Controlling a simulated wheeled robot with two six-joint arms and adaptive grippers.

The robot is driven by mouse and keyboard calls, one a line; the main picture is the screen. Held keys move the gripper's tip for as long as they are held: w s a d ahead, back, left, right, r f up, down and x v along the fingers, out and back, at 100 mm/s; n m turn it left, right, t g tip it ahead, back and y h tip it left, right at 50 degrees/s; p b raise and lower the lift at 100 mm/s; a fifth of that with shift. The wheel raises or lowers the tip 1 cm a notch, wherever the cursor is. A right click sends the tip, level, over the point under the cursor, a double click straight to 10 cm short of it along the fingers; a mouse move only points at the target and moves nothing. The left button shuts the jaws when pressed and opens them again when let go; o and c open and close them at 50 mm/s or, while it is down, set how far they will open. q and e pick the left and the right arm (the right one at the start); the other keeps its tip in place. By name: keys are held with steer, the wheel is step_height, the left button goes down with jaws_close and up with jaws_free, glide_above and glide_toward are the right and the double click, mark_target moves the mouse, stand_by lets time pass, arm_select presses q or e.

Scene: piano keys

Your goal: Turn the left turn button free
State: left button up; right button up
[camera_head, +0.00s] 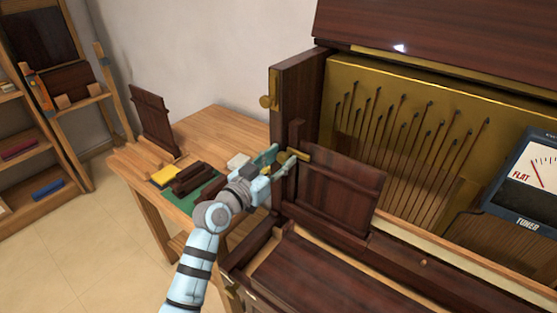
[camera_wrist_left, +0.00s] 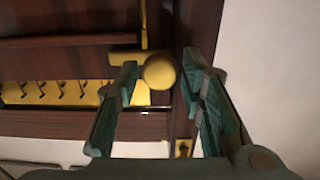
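The left turn button (camera_head: 298,153) is a brass piece at the upper left corner of a dark wooden panel (camera_head: 338,192) on the piano front. In the left wrist view it shows as a round brass knob (camera_wrist_left: 160,71) with a flat brass bar (camera_wrist_left: 125,58) pointing left. My left gripper (camera_head: 283,160) is right at this corner. In the left wrist view its green fingers (camera_wrist_left: 162,100) are spread, with the knob in the gap between them. I cannot tell whether either finger touches the knob. My right gripper is not in view.
The open piano (camera_head: 296,85) shows a brass plate with tuning pins. A tuner (camera_head: 530,180) reading FLAT is at the right. A wooden side table (camera_head: 225,128) holds several dark blocks. Shelves stand at far left.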

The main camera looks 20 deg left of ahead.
arm_select(q)
jaws_close()
steer(key=shift+n, duration=0.4)
steer(key=n+p, duration=0.1)
steer(key=n, duration=0.1)
steer(key=shift+r+n, duration=0.1)
steer(key=shift+n, duration=0.2)
steer(key=n+p, duration=0.2)
steer(key=n, duration=0.1)
steer(key=shift+a+n, duration=0.1)
steer(key=shift+n, duration=0.3)
steer(key=n+p, duration=0.1)
steer(key=n, duration=0.4)
steer(key=shift+p, duration=0.4)
steer(key=n, duration=0.2)
steer(key=n+p, duration=0.1)
steer(key=n, duration=0.2)
steer(key=shift+f+n+p, duration=0.25)
steer(key=shift+n+p, duration=0.05)
steer(key=shift+n, duration=0.1)
